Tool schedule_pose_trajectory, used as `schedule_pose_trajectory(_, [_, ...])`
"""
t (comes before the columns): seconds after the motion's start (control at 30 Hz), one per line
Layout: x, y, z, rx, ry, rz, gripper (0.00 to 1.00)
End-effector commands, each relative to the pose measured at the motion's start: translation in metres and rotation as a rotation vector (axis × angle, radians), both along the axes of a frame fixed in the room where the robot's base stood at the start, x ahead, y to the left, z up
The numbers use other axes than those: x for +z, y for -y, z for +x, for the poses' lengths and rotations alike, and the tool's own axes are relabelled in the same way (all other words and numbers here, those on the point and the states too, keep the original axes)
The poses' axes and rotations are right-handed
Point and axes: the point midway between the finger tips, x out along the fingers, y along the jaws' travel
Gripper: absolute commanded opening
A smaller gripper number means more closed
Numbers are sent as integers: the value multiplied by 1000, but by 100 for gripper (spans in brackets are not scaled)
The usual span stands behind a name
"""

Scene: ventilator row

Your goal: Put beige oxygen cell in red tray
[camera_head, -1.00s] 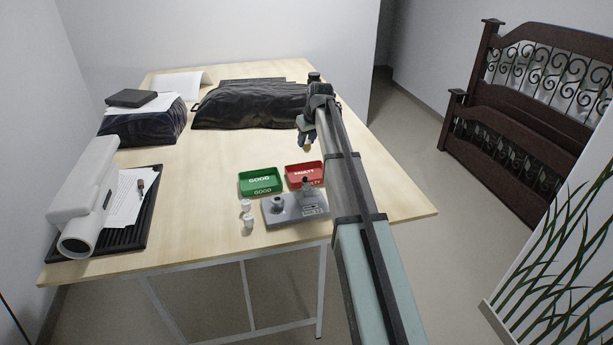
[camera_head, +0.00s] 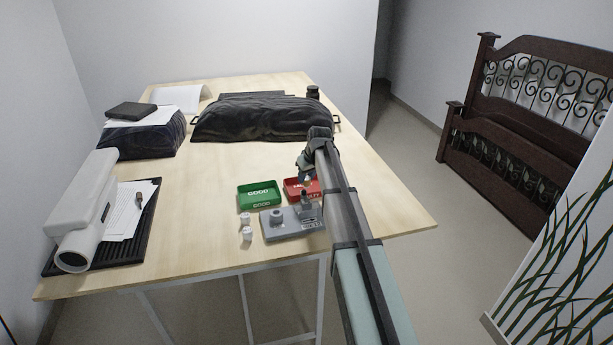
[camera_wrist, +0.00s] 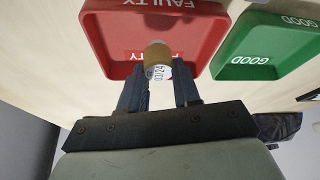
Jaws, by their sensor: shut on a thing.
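The beige oxygen cell (camera_wrist: 157,57) is held between the fingertips of my gripper (camera_wrist: 160,80) in the wrist view; its label reads 03/24. The red tray (camera_wrist: 95,40), marked FAULTY, lies behind and beneath the cell in that view. In the head view my gripper (camera_head: 306,180) is over the red tray (camera_head: 293,194), and its fingers hide part of the tray. I cannot tell the cell's exact height above the tray floor. The cell is not clear to see in the head view.
A green tray (camera_head: 258,195) marked GOOD stands left of the red tray. A grey fixture (camera_head: 281,228) with upright parts sits in front of the trays. Two small white pieces (camera_head: 246,218) lie left of it. A dark covered object (camera_head: 255,117) stands behind.

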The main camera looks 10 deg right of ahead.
Motion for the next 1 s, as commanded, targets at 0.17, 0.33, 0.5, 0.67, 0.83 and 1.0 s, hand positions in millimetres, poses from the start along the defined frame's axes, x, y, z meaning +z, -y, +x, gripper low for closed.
schedule_pose_trajectory(0.17, [1,0,0,0,1,0,5])
schedule_pose_trajectory(0.33, [-3,0,0,0,0,0,5])
schedule_pose_trajectory(0.5, [-7,0,0,0,1,-1,5])
schedule_pose_trajectory(0.67, [-11,0,0,0,1,-1,5])
schedule_pose_trajectory(0.83, [-11,0,0,0,1,-1,37])
schedule_pose_trajectory(1.0, [-11,0,0,0,1,-1,53])
